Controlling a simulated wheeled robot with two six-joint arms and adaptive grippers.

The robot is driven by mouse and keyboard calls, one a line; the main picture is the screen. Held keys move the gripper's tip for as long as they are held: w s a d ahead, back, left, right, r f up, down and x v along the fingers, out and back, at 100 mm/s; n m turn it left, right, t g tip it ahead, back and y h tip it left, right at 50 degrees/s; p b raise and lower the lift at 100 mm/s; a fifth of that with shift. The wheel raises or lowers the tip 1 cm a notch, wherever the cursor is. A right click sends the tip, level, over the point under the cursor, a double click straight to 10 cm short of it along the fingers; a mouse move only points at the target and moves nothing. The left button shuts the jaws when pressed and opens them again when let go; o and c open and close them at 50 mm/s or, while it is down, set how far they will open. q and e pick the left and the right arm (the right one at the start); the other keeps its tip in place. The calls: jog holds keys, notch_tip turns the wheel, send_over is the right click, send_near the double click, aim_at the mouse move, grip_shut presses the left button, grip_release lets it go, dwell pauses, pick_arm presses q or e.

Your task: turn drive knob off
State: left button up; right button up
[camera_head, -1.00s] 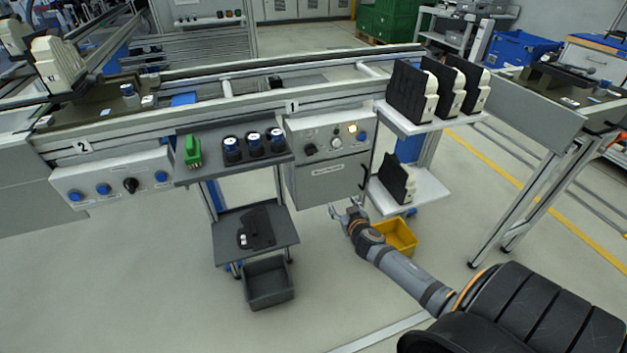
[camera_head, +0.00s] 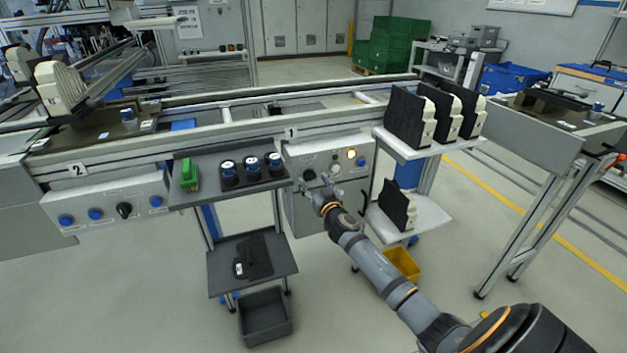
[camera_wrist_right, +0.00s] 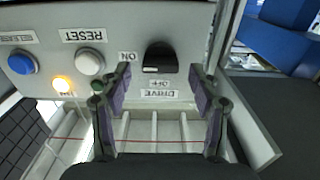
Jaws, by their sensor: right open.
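The black drive knob (camera_wrist_right: 159,57) sits on the front panel of station 1, with upside-down ON, OFF and DRIVE labels around it in the wrist view. In the head view the knob (camera_head: 309,174) is small, just by my right gripper (camera_head: 317,187). My right gripper (camera_wrist_right: 160,78) is open, its two fingers apart on either side of the knob's line in the wrist view. Nothing is between the fingers that I can see them touching; the exact gap to the knob is unclear. My left gripper is out of view.
Beside the knob are a white reset button (camera_wrist_right: 90,61), a lit orange lamp (camera_wrist_right: 62,84) and a blue release button (camera_wrist_right: 22,63). A shelf with black-and-white parts (camera_head: 405,117) stands right of the panel. A grey tray with blue-topped parts (camera_head: 251,168) is at left.

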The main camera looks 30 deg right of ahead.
jog(key=shift+w, duration=0.3)
jog(key=c, duration=1.2)
jog(key=shift+o, duration=0.2)
